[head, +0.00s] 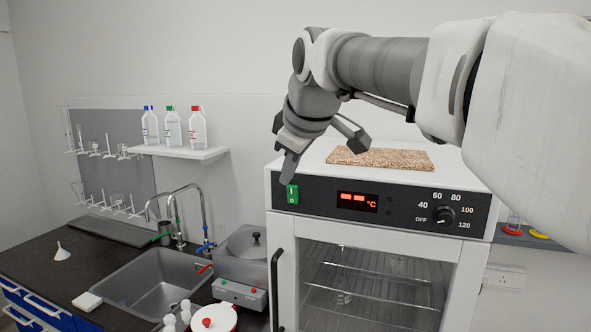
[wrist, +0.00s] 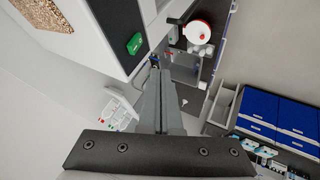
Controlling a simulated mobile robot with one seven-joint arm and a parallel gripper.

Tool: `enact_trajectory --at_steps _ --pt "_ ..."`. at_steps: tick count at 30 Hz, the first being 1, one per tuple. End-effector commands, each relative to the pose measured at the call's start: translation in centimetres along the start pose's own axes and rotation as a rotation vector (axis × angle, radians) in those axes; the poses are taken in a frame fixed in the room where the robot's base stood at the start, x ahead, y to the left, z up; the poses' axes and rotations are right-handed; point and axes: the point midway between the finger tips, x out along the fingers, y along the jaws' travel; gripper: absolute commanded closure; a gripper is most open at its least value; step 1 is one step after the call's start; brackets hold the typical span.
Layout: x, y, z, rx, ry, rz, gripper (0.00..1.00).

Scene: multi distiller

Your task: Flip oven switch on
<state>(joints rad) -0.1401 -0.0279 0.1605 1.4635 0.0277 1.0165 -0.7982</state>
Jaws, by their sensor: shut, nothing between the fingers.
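The oven (head: 382,225) is a white box with a dark front panel and a glass door. Its switch (head: 292,194) is a green rocker at the panel's left end; I cannot tell which side is pressed. The switch also shows in the wrist view (wrist: 134,43), up and left of the fingertips. My gripper (head: 288,172) is shut and empty, pointing down at the panel's upper left. In the head view its tips are just above the switch; I cannot tell if they touch it. In the wrist view the closed fingers (wrist: 157,78) appear beside the panel.
A red display (head: 358,202) and a dial (head: 444,215) sit right of the switch. A speckled slab (head: 380,158) lies on the oven top. A sink (head: 150,283), a metal bath (head: 240,262) and a bottle shelf (head: 180,152) are at the left.

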Motion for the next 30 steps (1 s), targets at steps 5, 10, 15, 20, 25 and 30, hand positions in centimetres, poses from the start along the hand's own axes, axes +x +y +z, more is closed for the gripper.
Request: enact_trajectory --at_steps 5,10,15,20,25,30 --pt "4.0 -0.1 0.0 0.001 -0.003 -0.005 1.00" --pt "7.6 -0.1 0.0 0.000 -0.003 -0.004 1.00" --pt "8.3 2.4 -0.3 0.002 0.000 -0.001 1.00" --pt "8.8 3.5 -0.3 0.001 0.000 -0.001 1.00" --pt "9.0 3.7 -0.3 0.001 0.000 0.000 1.00" --pt "9.0 3.7 -0.3 0.001 0.000 0.000 1.00"
